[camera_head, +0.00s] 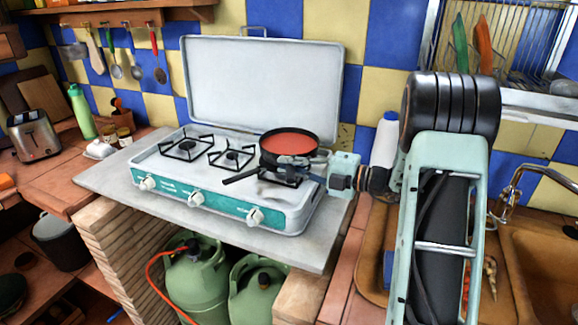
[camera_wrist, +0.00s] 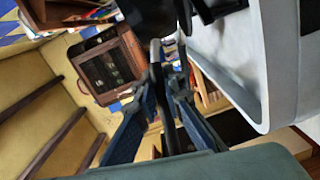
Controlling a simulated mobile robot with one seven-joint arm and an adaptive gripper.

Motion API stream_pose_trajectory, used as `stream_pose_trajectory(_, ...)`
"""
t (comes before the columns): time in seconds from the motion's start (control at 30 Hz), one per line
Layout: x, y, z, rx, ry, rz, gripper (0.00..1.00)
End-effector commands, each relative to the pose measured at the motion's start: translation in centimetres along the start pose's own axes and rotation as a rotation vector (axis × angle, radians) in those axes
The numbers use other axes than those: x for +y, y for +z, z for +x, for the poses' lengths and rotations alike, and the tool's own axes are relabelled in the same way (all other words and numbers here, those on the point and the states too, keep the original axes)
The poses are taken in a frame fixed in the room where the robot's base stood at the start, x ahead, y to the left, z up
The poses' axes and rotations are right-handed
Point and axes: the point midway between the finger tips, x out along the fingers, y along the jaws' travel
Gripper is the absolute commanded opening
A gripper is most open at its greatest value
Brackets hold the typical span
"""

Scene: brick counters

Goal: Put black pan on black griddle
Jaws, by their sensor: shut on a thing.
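The black pan (camera_head: 289,143) has a red-orange inside and is level over the right burner of the camp stove. Its dark handle (camera_head: 241,178) points to the lower left. The black griddle (camera_head: 285,180) under it is partly hidden by the pan and my gripper; I cannot tell whether they touch. My gripper (camera_head: 283,160) reaches in from the right, in front of the pan. In the wrist view, its fingers (camera_wrist: 162,92) are closed around the dark handle (camera_wrist: 155,52), with part of the pan (camera_wrist: 208,8) at the top edge.
The white and teal stove (camera_head: 205,190) has two free grates (camera_head: 187,148) to the left and a raised lid (camera_head: 262,88) behind. A white bottle (camera_head: 385,138) stands to the right, close to my arm. A sink and faucet (camera_head: 512,195) are farther right. Green gas cylinders (camera_head: 197,282) are below.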

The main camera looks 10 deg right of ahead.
Motion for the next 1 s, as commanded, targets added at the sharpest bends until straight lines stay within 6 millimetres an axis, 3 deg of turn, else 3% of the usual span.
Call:
stream_pose_trajectory(0.37,-0.3,0.1,0.1,0.001,0.004,-0.005,0.0)
stream_pose_trajectory(0.4,-0.5,0.1,0.0,-0.001,0.0,-0.001,0.13)
stream_pose_trajectory(0.53,-0.5,0.1,0.0,0.0,0.0,-0.001,0.26)
stream_pose_trajectory(0.9,0.0,0.0,0.0,0.0,0.0,-0.002,0.26)
stream_pose_trajectory(1.0,0.1,0.2,-1.4,-0.006,0.001,0.001,0.26)
